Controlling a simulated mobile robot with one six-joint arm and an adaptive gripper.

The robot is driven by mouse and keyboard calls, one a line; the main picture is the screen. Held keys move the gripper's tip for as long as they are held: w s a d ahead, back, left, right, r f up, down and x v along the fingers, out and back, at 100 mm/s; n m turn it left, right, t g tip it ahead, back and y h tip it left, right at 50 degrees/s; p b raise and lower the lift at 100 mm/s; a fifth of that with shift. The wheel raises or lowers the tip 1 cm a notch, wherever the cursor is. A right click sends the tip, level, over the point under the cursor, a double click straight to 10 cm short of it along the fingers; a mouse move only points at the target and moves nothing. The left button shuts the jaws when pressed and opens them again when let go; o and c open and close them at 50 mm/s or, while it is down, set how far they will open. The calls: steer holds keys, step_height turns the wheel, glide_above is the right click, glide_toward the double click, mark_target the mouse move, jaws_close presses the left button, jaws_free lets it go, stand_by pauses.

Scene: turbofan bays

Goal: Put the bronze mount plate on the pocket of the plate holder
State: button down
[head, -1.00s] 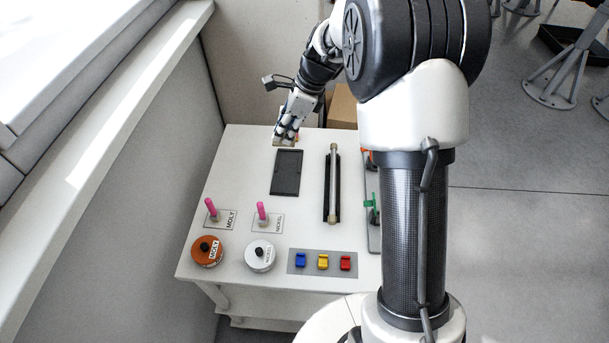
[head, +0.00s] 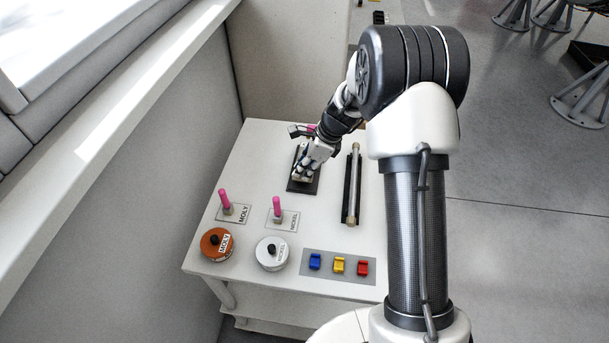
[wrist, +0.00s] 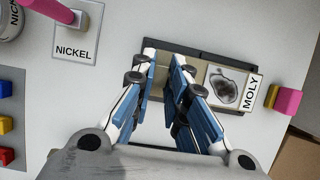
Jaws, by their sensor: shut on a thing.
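The plate holder is a dark flat tray on the white table; its dark edge shows around my gripper in the head view (head: 303,189) and in the wrist view (wrist: 206,48). My gripper (head: 303,174) points down over it, with its fingers (wrist: 165,62) shut on the tan-bronze mount plate (wrist: 196,72). The plate overlaps the holder in the wrist view; I cannot tell whether it touches the pocket. A pale section with a dark blotch (wrist: 228,88) and a MOLY label (wrist: 252,92) lie right of the fingers. The fingers hide part of plate and pocket.
A pink-and-yellow piece (wrist: 285,100) lies beyond the MOLY label. A metal rod (head: 353,183) on a black stand is right of the holder. In front are pink-handled pieces (head: 277,208), an orange tin (head: 217,244), a white tin (head: 272,253) and coloured switches (head: 339,264).

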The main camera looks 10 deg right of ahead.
steer(key=shift+f, duration=1.2)
steer(key=shift+f+b, duration=0.1)
steer(key=shift+b, duration=0.2)
steer(key=c, duration=1.6)
jaws_free()
